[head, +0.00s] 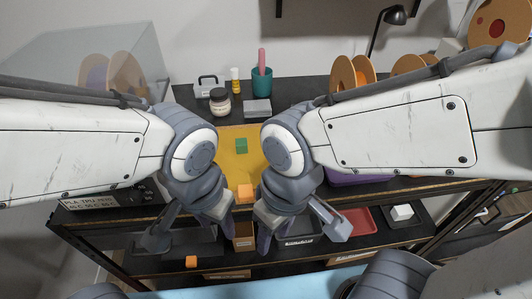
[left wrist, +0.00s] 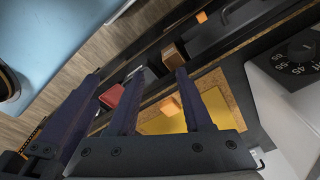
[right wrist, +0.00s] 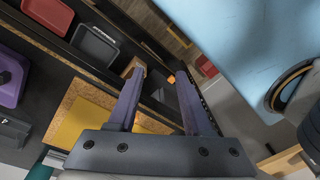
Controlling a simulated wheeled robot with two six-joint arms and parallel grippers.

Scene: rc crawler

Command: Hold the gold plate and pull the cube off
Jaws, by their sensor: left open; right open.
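The gold plate (head: 226,167) lies flat on the upper bench top between my arms, partly hidden by them; it shows in the left wrist view (left wrist: 218,104) and the right wrist view (right wrist: 85,122). A green cube (head: 241,146) sits on the plate towards the back. An orange cube (head: 245,191) is at the plate's front edge, and it shows in the left wrist view (left wrist: 169,106). My left gripper (head: 188,234) is open and empty, in front of the bench edge. My right gripper (head: 301,234) is open and empty, right of it, also in front.
At the back stand a jar (head: 220,101), a teal cup (head: 261,80) and orange spools (head: 343,74). A blue surface (head: 250,287) lies in front.

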